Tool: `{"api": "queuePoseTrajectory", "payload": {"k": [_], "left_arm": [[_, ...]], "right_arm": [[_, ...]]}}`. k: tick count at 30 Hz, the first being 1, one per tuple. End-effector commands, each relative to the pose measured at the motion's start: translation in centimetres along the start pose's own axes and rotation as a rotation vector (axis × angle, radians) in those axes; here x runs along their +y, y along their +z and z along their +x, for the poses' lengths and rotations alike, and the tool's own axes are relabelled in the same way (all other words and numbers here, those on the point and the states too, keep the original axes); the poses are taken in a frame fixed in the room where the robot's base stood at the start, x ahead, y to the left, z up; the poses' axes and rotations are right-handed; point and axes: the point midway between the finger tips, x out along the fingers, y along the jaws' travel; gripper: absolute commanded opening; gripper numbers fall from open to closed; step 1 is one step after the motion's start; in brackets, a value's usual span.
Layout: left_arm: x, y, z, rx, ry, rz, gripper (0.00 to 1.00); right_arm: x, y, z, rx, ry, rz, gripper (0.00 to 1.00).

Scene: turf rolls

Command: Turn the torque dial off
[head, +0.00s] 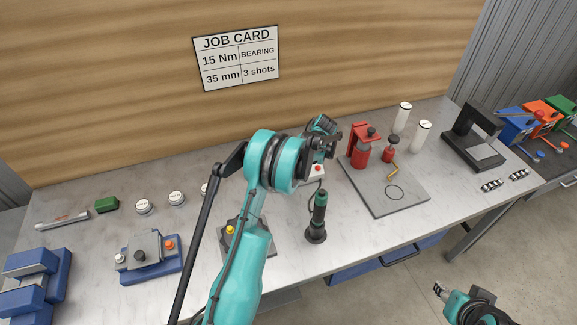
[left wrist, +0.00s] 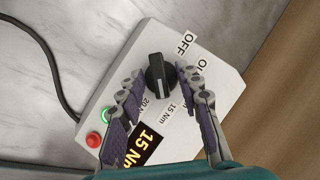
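The torque dial (left wrist: 160,75) is a black knob on a pale control box (left wrist: 130,62), seen in the left wrist view. Labels OFF, 15 Nm and 20 Nm surround it. Its white mark faces the 15 Nm and 20 Nm side, away from OFF, and the orange display (left wrist: 142,146) reads 15 Nm. My left gripper (left wrist: 160,84) is open, with one finger to each side of the dial; I cannot tell whether either touches it. In the head view my left gripper (head: 326,138) hides the dial and most of the box. My right gripper (head: 440,290) is beyond the bench's front edge.
A grey mat (head: 400,200) with red tools lies to the right. The wooden wall is close behind.

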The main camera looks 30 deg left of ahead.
Motion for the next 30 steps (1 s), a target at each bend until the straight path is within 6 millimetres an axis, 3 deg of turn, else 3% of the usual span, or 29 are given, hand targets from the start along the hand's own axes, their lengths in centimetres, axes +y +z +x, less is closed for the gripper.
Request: {"api": "queuePoseTrajectory", "payload": {"k": [2,6,20,30], "left_arm": [[0.0,0.0,0.0,0.0,0.0,0.0,0.34],[0.0,0.0,0.0,0.0,0.0,0.0,0.0],[-0.1,0.0,0.0,-0.001,0.025,-0.04,0.0],[-0.3,0.1,0.1,-0.002,0.151,-0.238,0.0]], "right_arm": [[0.0,0.0,0.0,0.0,0.0,0.0,0.4],[0.0,0.0,0.0,0.0,0.0,0.0,0.4],[0.0,0.1,0.2,0.0,0.0,0.0,0.4],[0.0,0.7,1.0,0.0,0.0,0.0,0.4]]}}
